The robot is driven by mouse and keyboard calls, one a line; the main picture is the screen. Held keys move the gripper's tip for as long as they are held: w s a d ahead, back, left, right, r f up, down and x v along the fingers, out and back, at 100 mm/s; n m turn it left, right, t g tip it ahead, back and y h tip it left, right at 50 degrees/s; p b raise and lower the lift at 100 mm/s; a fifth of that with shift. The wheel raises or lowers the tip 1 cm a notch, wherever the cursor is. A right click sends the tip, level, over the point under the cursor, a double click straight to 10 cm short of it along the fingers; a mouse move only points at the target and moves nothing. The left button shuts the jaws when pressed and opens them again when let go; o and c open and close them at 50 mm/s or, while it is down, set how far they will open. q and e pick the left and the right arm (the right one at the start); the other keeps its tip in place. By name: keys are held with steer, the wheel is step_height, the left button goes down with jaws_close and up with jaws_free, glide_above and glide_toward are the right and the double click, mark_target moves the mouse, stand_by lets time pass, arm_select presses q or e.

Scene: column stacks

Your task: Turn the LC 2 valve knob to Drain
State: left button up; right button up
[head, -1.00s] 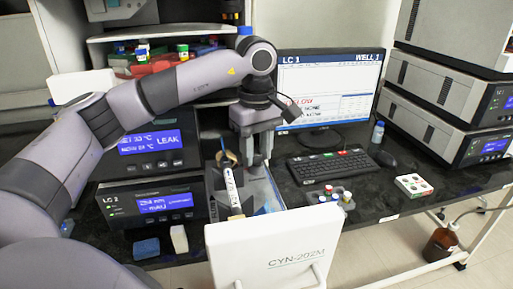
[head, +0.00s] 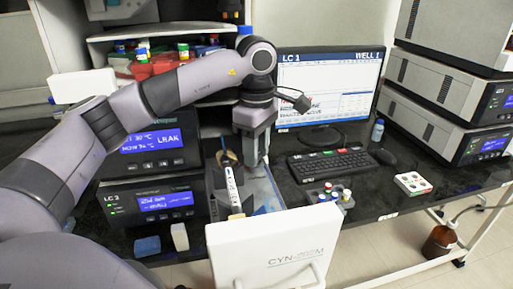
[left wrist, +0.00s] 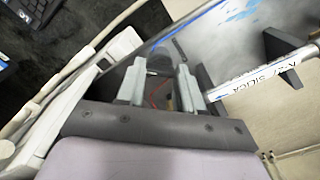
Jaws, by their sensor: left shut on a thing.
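My left gripper (head: 256,158) reaches down into the open drawer (head: 283,194), behind its white front marked CYN-202M. It is shut on what I take to be the valve knob. The knob is hidden by the fingers in the head view, and its pointer position cannot be read. In the left wrist view the two grey fingers (left wrist: 164,70) stand a little apart, with a dark area and thin red lines between them. A white labelled column (head: 234,189) leans beside the gripper. My right gripper is not in view.
Two instrument units with blue displays (head: 166,201) stand at left. A monitor (head: 331,85) headed LC 1 and a keyboard (head: 333,164) are behind, at right. Small capped vials (head: 327,192) stand right of the drawer. A white block (head: 180,237) and a blue block (head: 147,246) lie in front.

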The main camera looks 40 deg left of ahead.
arm_select(q)
steer(key=o, duration=1)
steer(key=shift+o, duration=0.2)
step_height(320, 180, up, 7)
steer(key=shift+r, duration=0.15)
